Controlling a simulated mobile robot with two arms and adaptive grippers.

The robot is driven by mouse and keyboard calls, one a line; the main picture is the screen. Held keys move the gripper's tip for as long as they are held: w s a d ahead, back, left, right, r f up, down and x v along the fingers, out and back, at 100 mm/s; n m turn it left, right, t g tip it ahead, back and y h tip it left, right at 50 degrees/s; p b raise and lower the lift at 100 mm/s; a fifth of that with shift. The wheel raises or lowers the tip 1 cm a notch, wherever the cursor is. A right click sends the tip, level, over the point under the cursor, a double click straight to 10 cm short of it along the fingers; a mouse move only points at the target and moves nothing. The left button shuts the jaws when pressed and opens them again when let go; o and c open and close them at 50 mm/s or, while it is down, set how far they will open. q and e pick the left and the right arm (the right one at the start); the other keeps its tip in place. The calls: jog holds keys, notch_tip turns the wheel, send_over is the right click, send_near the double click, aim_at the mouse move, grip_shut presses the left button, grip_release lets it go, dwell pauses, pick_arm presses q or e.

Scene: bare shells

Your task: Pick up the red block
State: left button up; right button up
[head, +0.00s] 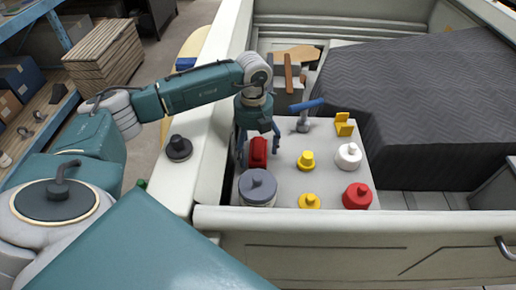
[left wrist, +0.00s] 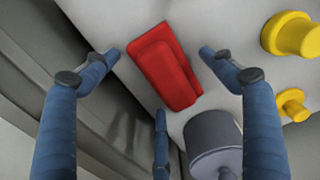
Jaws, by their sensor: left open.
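The red block (head: 258,152) sits on a light grey board near its left edge. In the left wrist view the red block (left wrist: 165,68) has a raised part on top and lies below and between my fingers. My left gripper (head: 259,146) points down over the block, with blue fingers on either side of it. The left wrist view shows my left gripper (left wrist: 160,72) open, its fingers spread around the block with gaps left and right. Whether any finger touches the block is unclear. My right gripper is not in view.
On the board (head: 283,178) stand a grey round piece (head: 258,189), yellow pieces, a white piece (head: 348,156), a red round piece (head: 357,197) and a blue-headed hammer (head: 304,114). Truck bed walls (head: 350,219) bound it in front and left. A dark quilted bulk (head: 410,90) stands right.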

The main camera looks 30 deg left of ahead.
aim_at(255, 145)
pick_arm(q)
jog(key=shift+c, duration=0.5)
jog(key=c, duration=1.2)
jog(key=shift+w+r, duration=0.1)
notch_tip(255, 145, up, 12)
jog(key=b, duration=0.3)
jog(key=shift+r+b, duration=0.2)
jog(key=shift+b, duration=0.15)
notch_tip(255, 145, up, 7)
jog(key=shift+r+p, duration=0.2)
jog(key=shift+p, duration=0.25)
